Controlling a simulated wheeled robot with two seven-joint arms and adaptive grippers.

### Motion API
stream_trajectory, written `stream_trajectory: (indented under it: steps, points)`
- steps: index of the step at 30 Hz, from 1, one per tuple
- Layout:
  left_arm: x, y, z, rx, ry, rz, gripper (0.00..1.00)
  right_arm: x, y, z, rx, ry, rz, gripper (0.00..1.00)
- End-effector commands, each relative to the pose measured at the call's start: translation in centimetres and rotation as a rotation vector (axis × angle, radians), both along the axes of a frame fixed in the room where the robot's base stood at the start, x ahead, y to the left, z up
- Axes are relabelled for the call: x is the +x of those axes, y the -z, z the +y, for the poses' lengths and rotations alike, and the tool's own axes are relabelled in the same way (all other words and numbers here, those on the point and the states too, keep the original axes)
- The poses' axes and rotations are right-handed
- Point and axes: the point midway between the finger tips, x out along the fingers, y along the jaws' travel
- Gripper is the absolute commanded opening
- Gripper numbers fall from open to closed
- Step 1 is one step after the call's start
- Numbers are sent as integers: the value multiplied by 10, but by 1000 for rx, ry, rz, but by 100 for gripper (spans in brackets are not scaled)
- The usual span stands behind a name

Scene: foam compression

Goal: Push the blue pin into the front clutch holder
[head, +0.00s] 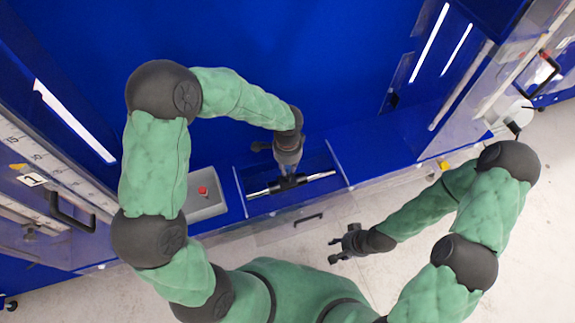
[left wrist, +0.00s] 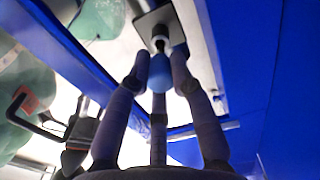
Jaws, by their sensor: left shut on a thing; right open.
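In the left wrist view the blue pin (left wrist: 160,74) sits between the fingertips of my left gripper (left wrist: 156,80), which is shut on it. Beyond the pin's far end is a holder (left wrist: 159,38) with a silver and dark round part on a dark square plate; the pin lines up with it, but I cannot tell how deep it sits. In the head view my left gripper (head: 288,176) points down at the dark middle of a silver bar, and the pin is hidden there. My right gripper (head: 345,243) is open and empty over the pale floor.
The silver bar (head: 318,176) lies across a recess in the blue bench. A grey box with a red button (head: 203,190) stands left of it. Clear panels with black handles (head: 72,208) flank the bench. The blue surface behind is clear.

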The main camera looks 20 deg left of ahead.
Motion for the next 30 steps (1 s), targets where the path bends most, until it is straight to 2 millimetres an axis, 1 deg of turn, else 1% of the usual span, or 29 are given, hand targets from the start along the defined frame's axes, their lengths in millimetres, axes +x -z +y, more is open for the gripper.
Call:
stream_trajectory:
  steps: [3, 18, 30]
  points:
    - [0, 3, 0, 0, -4, 0, 0, 0, 2, 0, 0, 0, 0, 46]
    - [0, 3, 0, 0, -5, 0, 0, 0, 2, 0, 0, 0, 0, 46]
    - [0, 10, 0, 0, -5, 0, 0, 0, 7, 0, 0, 0, 0, 46]
